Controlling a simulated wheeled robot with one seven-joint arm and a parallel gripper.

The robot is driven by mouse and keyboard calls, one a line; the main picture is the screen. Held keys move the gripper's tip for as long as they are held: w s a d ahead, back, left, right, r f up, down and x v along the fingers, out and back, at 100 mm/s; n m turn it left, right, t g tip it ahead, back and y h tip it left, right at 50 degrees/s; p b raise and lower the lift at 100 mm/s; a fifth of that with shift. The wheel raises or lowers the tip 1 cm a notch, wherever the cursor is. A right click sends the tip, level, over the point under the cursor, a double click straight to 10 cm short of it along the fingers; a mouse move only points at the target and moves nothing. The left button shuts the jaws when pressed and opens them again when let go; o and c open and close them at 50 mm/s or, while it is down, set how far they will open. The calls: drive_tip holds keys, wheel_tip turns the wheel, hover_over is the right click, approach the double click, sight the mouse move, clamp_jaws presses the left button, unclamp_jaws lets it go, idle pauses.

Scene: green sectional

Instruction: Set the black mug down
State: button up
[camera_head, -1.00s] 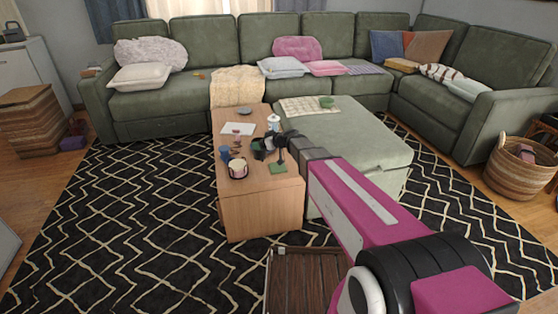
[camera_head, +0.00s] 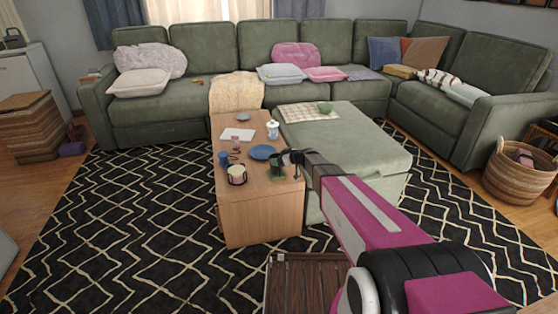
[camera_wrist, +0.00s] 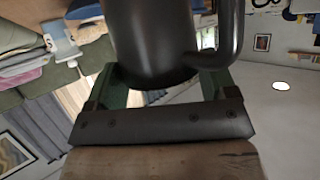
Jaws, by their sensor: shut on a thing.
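The black mug (camera_wrist: 155,40) fills the top middle of the wrist view, its handle on the right. My gripper (camera_wrist: 162,85) is shut on it, with a green finger on each side. In the head view the dark mug (camera_head: 275,160) is small and partly merged with my gripper (camera_head: 283,160), over the right front part of the wooden table (camera_head: 262,218). The green coaster (camera_head: 277,174) shows just below the mug. I cannot tell whether the mug touches it.
A blue plate (camera_head: 263,152) lies just left of the mug. A pale cup in a dark holder (camera_head: 237,175) stands at the front left, and a white bottle (camera_head: 272,130) farther back. The green ottoman (camera_head: 350,150) adjoins the table's right side.

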drive_tip(key=shift+f, duration=0.25)
drive_tip(key=o, duration=1.5)
drive_tip(key=shift+c, duration=0.2)
drive_tip(key=v, duration=1.2)
drive_tip(key=s+d+m+g+h, duration=0.3)
drive_tip(key=s+d+m+h, duration=0.2)
drive_tip(key=s, duration=0.8)
drive_tip(key=s+d+f+m+g+h, duration=0.1)
drive_tip(key=s+d+m+g+h, duration=0.2)
drive_tip(key=s, duration=1.1)
drive_tip(key=shift+s+d+m+g+h, duration=0.35)
drive_tip(key=shift+d+m+h, duration=1.35)
drive_tip(key=shift+d, duration=0.85)
drive_tip(key=shift+f, duration=0.1)
